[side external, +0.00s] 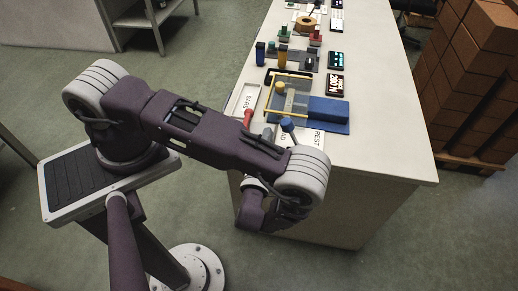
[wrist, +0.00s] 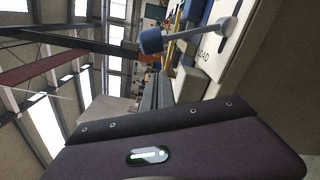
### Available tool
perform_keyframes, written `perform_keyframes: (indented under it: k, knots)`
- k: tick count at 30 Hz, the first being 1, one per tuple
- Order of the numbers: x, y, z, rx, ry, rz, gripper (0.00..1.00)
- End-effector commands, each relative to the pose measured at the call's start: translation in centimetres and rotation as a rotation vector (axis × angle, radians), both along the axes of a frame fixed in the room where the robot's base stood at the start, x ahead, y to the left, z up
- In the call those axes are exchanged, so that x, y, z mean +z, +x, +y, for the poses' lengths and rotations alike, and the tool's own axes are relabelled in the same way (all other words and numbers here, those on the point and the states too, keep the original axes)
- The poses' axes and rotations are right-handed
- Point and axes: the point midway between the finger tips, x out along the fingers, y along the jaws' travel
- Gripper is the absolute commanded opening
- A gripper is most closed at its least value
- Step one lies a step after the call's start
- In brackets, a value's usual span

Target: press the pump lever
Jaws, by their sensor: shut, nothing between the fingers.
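The pump lever appears in the wrist view as a pale rod with a blue knob (wrist: 152,41), running from a round pivot on a light panel. In the side external view, a blue-knobbed lever (side external: 287,125) stands at the near end of the bench, beside a blue block (side external: 328,109) and a yellow-framed rig (side external: 291,80). My gripper (wrist: 158,88) is shut and empty. In the wrist view its fingers point toward the area below the knob, with a visible gap. In the side external view my arm hides the fingertips.
The white bench (side external: 385,130) carries a red-handled item (side external: 248,116), small displays (side external: 336,84) and colored blocks farther back. The bench's right strip is clear.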

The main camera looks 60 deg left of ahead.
Motion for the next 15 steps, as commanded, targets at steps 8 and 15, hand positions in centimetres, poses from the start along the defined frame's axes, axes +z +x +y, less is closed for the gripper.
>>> perform_keyframes:
  k: [8,15]
  knots:
    - [1.0,1.8,-1.0,0.001,0.000,0.000,0.00]
    - [1.0,1.8,-1.0,0.000,0.001,0.000,0.00]
